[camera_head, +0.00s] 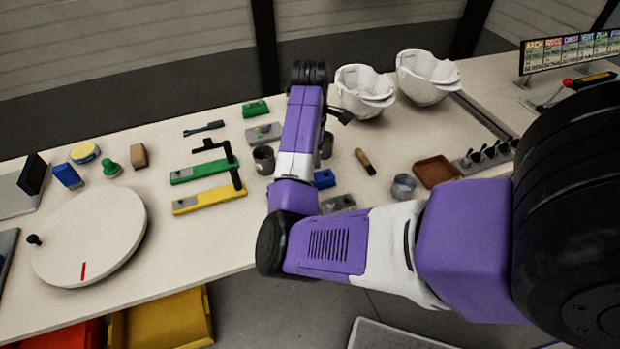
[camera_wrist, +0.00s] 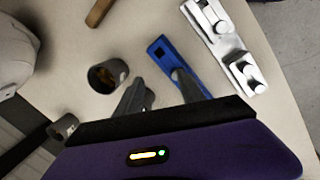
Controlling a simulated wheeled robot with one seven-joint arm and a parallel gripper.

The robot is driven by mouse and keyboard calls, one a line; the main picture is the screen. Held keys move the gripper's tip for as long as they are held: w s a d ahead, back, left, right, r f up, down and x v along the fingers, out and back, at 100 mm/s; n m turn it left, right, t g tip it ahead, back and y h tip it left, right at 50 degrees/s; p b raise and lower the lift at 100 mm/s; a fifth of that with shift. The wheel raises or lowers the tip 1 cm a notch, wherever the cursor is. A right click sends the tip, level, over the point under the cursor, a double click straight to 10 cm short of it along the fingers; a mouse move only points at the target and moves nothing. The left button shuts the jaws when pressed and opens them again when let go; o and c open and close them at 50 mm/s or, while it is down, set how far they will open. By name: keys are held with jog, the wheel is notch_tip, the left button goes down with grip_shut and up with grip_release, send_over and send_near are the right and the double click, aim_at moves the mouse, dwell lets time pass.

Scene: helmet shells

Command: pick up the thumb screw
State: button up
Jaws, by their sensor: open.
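I cannot pick out the thumb screw with certainty in either view. My gripper (camera_wrist: 160,92) is open, its two dark fingers apart over the table, with nothing seen between them but table and the near part of a blue block (camera_wrist: 162,50). This block has a dark square hole, and the right finger overlaps its near end. A grey metal block (camera_wrist: 222,42) with round knobs lies to the right. A dark cup (camera_wrist: 108,76) with something brownish inside stands left of the fingers. In the head view my arm hides the fingertips; the blue block (camera_head: 323,179) shows beside it.
White helmet shells (camera_head: 428,78) stand at the back. A brown tray (camera_head: 436,171), a metal cup (camera_head: 403,186) and a wooden piece (camera_head: 365,162) lie right of my arm. Green (camera_head: 204,171) and yellow (camera_head: 210,199) fixtures and a round turntable (camera_head: 90,235) are left.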

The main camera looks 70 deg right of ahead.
jog(key=shift+w+a+r+y, duration=0.5)
jog(key=shift+w+a+y, duration=0.25)
jog(key=shift+a, duration=0.1)
jog(key=shift+w+a+f+n, duration=0.1)
jog(key=shift+a+f+n, duration=0.05)
jog(key=shift+n, duration=0.15)
jog(key=f+p, duration=0.1)
jog(key=f, duration=0.6)
jog(key=shift+s+f, duration=0.2)
jog(key=shift+c, duration=0.3)
grip_shut()
